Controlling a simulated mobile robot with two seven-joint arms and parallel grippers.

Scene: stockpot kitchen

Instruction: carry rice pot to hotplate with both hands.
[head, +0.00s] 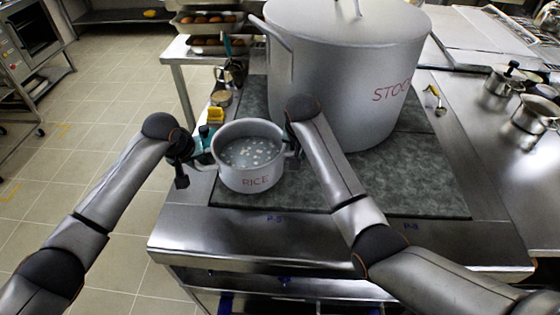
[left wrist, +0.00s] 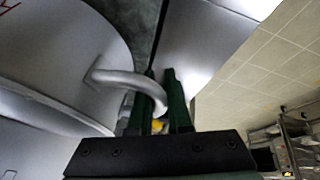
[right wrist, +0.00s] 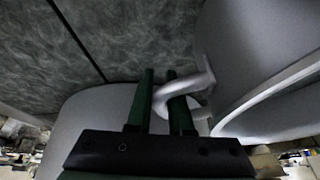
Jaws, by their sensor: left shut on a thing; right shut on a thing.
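The rice pot (head: 252,183) is a small grey pot with a red RICE label and pale bits in cloudy liquid. It is upright at the front left of the dark speckled hotplate surface (head: 330,190); whether it touches that surface is not clear. My left gripper (head: 204,156) is shut on its left handle; the handle loop (left wrist: 125,78) shows between the fingers (left wrist: 163,100) in the left wrist view. My right gripper (head: 292,146) is shut on the right handle (right wrist: 190,88), partly hidden by my arm. The pot wall (right wrist: 245,45) fills the right of the right wrist view.
A large stockpot (head: 340,70) stands on the dark surface just behind and right of the rice pot. Small pans (head: 535,115) are at far right. The front right of the dark surface is bare.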

